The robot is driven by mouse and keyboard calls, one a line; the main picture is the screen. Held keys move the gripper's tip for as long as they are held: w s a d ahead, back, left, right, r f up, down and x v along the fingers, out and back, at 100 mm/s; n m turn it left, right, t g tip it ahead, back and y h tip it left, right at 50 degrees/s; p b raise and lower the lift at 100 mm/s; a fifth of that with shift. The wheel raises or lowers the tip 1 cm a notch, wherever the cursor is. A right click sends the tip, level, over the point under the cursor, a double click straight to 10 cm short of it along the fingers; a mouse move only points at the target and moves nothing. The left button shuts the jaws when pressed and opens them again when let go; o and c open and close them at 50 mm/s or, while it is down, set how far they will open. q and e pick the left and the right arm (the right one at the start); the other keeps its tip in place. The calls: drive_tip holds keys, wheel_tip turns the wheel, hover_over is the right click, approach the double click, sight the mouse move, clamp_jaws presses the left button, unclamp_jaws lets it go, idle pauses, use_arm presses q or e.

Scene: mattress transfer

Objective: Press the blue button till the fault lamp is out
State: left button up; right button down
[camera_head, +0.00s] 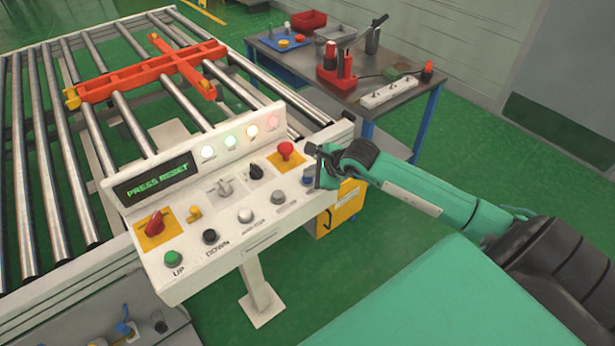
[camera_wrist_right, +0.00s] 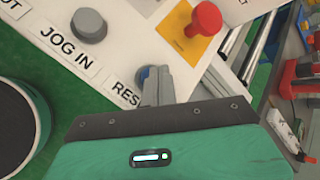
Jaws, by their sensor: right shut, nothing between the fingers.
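The control panel (camera_head: 228,215) stands at the end of the roller table, and its display (camera_head: 155,178) reads "PRESS RESET". The blue button (camera_head: 307,177) is at the panel's right end, by a label beginning "RES" in the right wrist view. There it (camera_wrist_right: 142,74) is partly hidden behind my fingers. My right gripper (camera_head: 318,178) is shut and empty, its tips at the blue button; I cannot tell whether they touch. In the right wrist view its fingertips (camera_wrist_right: 157,75) overlap the button. A pinkish lit lamp (camera_head: 272,122) is rightmost in the lamp row. My left gripper is out of view.
A red mushroom button (camera_head: 286,149) is close behind the blue one. A grey jog button (camera_head: 278,197) is to its left. An orange-red frame (camera_head: 150,75) lies on the rollers. A workbench (camera_head: 345,92) with tools stands behind.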

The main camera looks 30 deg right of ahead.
sight(311, 179)
drive_tip(key=shift+f+b, duration=0.45)
drive_tip(key=shift+f, duration=0.05)
drive_tip(key=shift+r, duration=0.1)
idle(0.5)
drive_tip(key=shift+r+p, duration=0.55)
drive_tip(key=shift+r, duration=0.7)
drive_tip(key=shift+r+p, duration=0.9)
drive_tip(key=shift+r, duration=1.6)
